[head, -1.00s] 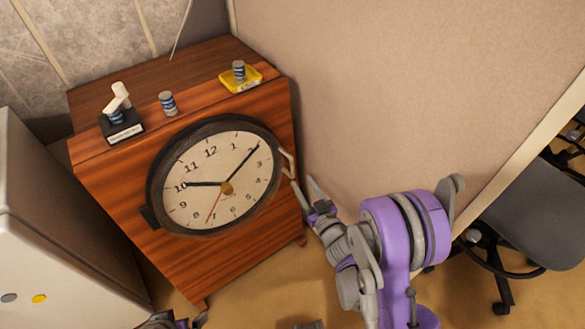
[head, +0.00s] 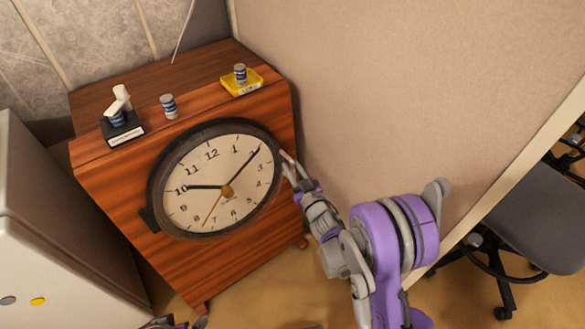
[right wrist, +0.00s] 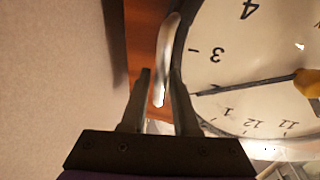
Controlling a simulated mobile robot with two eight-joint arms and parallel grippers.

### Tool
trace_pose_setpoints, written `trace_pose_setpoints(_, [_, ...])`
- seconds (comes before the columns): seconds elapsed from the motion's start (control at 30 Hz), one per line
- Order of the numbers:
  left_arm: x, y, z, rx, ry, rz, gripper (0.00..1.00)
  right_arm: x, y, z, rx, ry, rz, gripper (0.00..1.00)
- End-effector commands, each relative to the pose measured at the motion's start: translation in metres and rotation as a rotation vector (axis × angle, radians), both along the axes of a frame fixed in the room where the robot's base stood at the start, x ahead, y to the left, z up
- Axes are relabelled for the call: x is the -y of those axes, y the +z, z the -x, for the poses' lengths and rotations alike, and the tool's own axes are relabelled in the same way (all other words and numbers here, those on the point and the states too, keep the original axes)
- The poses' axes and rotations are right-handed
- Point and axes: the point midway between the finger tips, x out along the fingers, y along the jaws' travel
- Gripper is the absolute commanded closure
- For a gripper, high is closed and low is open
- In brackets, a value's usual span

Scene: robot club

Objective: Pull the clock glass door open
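The round clock (head: 212,172) with a dark rim is set in the front of a wooden cabinet. Its glass door appears closed over the white face. A pale curved handle (right wrist: 170,45) stands at the door's right edge in the head view. My right gripper (head: 291,168) is at this handle. In the right wrist view its two fingers (right wrist: 160,95) are apart, with the handle's end between them; I cannot tell whether they touch it. My left gripper (head: 172,322) shows only partly at the bottom edge, its fingers unclear.
The wooden cabinet (head: 225,265) carries small cans, a yellow tray (head: 242,88) and a black stand (head: 121,131) on top. A beige partition (head: 400,80) rises close on the right. A white cabinet (head: 60,265) stands left, and an office chair (head: 530,215) far right.

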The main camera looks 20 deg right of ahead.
Motion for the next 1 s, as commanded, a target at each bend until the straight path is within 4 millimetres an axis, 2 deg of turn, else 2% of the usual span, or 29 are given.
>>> trace_pose_setpoints(0.03, [0.0,0.0,0.0,0.0,0.0,0.0,0.0,0.0,0.0,0.0001,0.0,0.0,0.0,0.82])
trace_pose_setpoints(0.13, [0.0,0.0,0.0,0.0,0.0,0.0,0.0,-0.0002,0.0,0.0001,0.0,0.0,0.0,1.0])
trace_pose_setpoints(1.0, [0.0,-0.0001,0.0,0.0,0.0,0.0,0.0,-0.0024,-0.0002,0.0006,0.001,0.005,0.002,1.0])
